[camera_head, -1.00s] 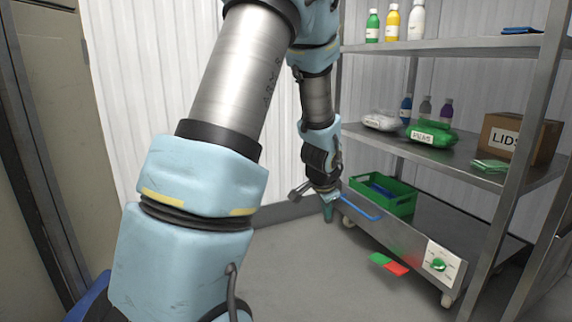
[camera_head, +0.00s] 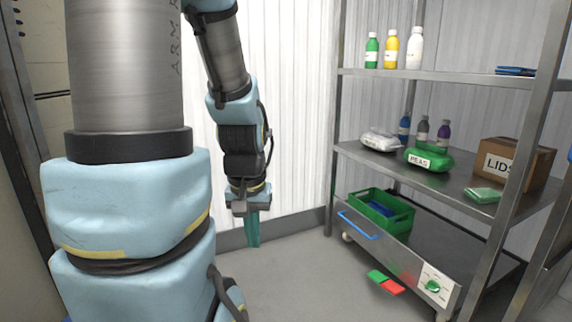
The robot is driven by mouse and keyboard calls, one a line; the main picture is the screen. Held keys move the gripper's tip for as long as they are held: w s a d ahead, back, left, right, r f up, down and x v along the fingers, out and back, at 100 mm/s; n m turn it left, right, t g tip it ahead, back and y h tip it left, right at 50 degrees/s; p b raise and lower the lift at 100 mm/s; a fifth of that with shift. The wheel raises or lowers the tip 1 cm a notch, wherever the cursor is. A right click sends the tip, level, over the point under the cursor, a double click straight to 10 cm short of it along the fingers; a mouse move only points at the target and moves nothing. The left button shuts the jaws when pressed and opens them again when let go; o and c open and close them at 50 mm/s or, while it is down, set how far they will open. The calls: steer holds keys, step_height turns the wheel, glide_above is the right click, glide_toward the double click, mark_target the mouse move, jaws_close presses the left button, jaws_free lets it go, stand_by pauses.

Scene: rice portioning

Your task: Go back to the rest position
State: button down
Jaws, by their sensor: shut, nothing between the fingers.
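My gripper (camera_head: 252,232) hangs pointing down at the left of the shelf unit, above the grey floor and in front of the white corrugated wall. Its teal fingers are together with nothing between them. It is apart from the shelf and from the drawer with the blue handle (camera_head: 357,226). My arm's large blue and metal links fill the left of the view and hide what is behind them.
The metal shelf unit (camera_head: 433,77) stands at the right with bottles, a PEAS bag (camera_head: 429,159), a LIDS box (camera_head: 512,165) and a green crate (camera_head: 384,208). A green and red card (camera_head: 385,281) lies low by the unit. The floor (camera_head: 305,285) between is clear.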

step_height(320, 180, up, 30)
steer(key=p, duration=2.7)
steer(key=shift+f+p, duration=0.2)
steer(key=shift+p, duration=0.1)
